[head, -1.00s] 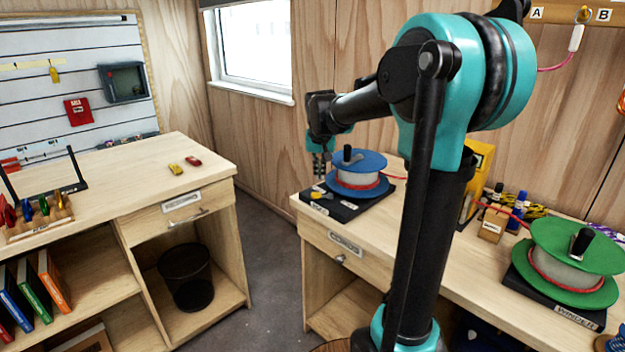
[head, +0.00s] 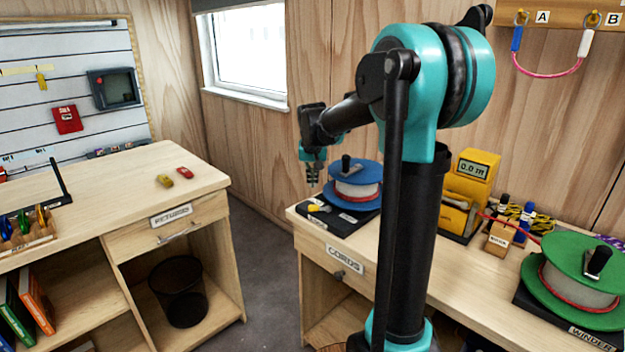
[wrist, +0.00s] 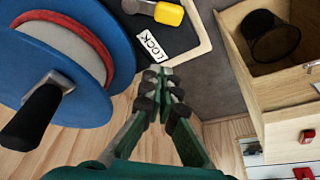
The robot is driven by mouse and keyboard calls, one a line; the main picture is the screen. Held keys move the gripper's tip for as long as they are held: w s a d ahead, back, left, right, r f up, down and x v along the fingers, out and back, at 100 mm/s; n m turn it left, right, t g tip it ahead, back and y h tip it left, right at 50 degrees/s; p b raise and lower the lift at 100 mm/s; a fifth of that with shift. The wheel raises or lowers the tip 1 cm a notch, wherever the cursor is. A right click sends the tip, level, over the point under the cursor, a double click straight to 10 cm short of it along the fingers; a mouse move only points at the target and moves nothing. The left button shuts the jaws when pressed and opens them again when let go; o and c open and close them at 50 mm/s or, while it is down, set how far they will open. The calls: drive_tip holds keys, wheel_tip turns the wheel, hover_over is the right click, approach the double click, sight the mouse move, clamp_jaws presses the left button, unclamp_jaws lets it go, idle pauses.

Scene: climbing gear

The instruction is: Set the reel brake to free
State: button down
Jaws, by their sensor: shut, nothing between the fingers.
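The blue reel (head: 354,184) stands on a black base (head: 345,218) at the left end of the right-hand bench. The brake lever (head: 319,208) has a yellow grip and sits at the base's left side. In the wrist view the lever's yellow grip (wrist: 168,13) is at the top, close to a white LOCK label (wrist: 152,44). The blue reel (wrist: 60,55) with its black crank knob fills the left there. My gripper (head: 313,181) is over the base's left side, pointing down. In the wrist view its fingertips (wrist: 165,76) are together and empty, apart from the lever.
A green reel (head: 585,270) on a WINDER base stands at the bench's right. The bench's left edge drops to an open floor gap (head: 265,250) before the other bench (head: 130,175).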

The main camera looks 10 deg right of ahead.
sight(320, 208)
drive_tip(key=x, duration=0.6)
drive_tip(key=shift+s+f, duration=0.1)
drive_tip(key=shift+f, duration=0.2)
drive_tip(key=shift+s+a+r, duration=0.1)
drive_tip(key=shift+s+a, duration=0.05)
drive_tip(key=shift+s, duration=0.75)
drive_tip(key=shift+s+a, duration=0.1)
drive_tip(key=shift+s, duration=0.85)
drive_tip(key=shift+s, duration=0.1)
